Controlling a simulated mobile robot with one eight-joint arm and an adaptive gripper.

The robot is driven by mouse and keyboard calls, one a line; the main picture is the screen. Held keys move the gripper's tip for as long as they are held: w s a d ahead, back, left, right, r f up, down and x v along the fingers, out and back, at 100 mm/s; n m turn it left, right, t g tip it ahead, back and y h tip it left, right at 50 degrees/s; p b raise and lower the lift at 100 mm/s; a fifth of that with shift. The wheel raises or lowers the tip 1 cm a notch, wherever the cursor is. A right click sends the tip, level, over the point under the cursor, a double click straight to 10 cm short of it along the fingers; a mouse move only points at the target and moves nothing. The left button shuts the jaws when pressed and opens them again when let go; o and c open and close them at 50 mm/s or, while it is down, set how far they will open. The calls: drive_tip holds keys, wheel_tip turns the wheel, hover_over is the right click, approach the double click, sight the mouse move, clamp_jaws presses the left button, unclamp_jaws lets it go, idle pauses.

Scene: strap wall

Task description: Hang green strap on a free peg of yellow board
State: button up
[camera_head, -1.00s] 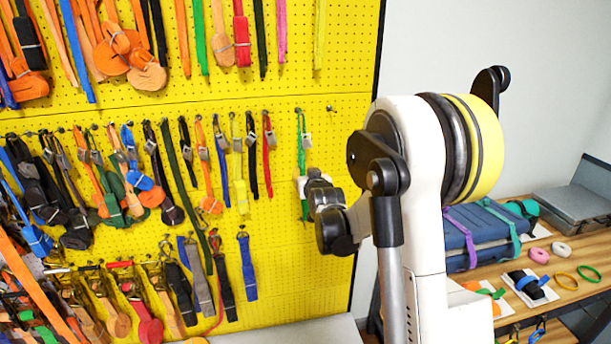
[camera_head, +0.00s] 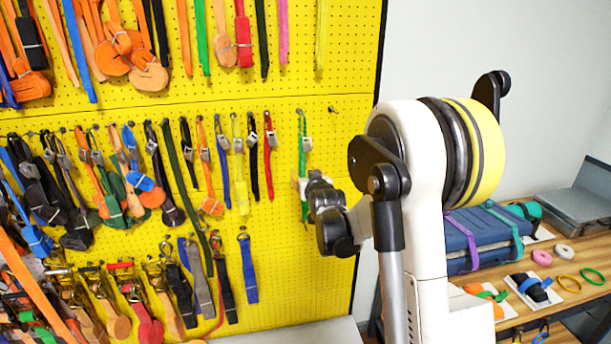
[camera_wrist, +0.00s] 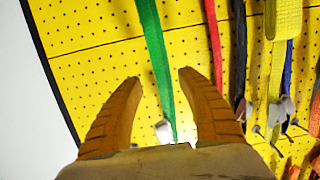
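The green strap (camera_head: 303,135) hangs near the right end of the middle row on the yellow board (camera_head: 290,235), with a small metal buckle near its top. In the wrist view the green strap (camera_wrist: 155,50) runs between the two orange fingers of my gripper (camera_wrist: 159,76). The fingers are apart, with visible gaps on both sides of the strap. In the head view my gripper (camera_head: 302,186) is at the strap's lower part, and my wrist partly hides it. A bare peg (camera_head: 333,110) sticks out of the board to the right of the strap.
A red strap (camera_head: 267,155) and a black strap (camera_head: 252,160) hang left of the green one. A wooden bench (camera_head: 560,300) with a blue case (camera_head: 475,240) stands at the right. The board right of the green strap holds no straps in that row.

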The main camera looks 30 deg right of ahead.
drive_tip(key=v, duration=1.2)
drive_tip(key=s+a+f+n+g+y+b, duration=0.1)
drive_tip(key=s+a+f+g+b, duration=0.1)
drive_tip(key=s+a, duration=0.4)
drive_tip(key=s+a+f+n+g+y+b, duration=0.1)
drive_tip(key=s+a+f+g+b, duration=0.2)
drive_tip(key=s, duration=0.9)
drive_tip(key=s+a+f+n+g+y+b, duration=0.1)
drive_tip(key=s+a+f+g+y+b, duration=0.1)
drive_tip(key=s+a+f, duration=0.6)
drive_tip(key=s+a+g+b, duration=0.1)
drive_tip(key=s+b, duration=0.1)
drive_tip(key=shift+a+f+b, duration=0.25)
drive_tip(key=shift+f+b, duration=0.05)
drive_tip(key=shift+b, duration=0.1)
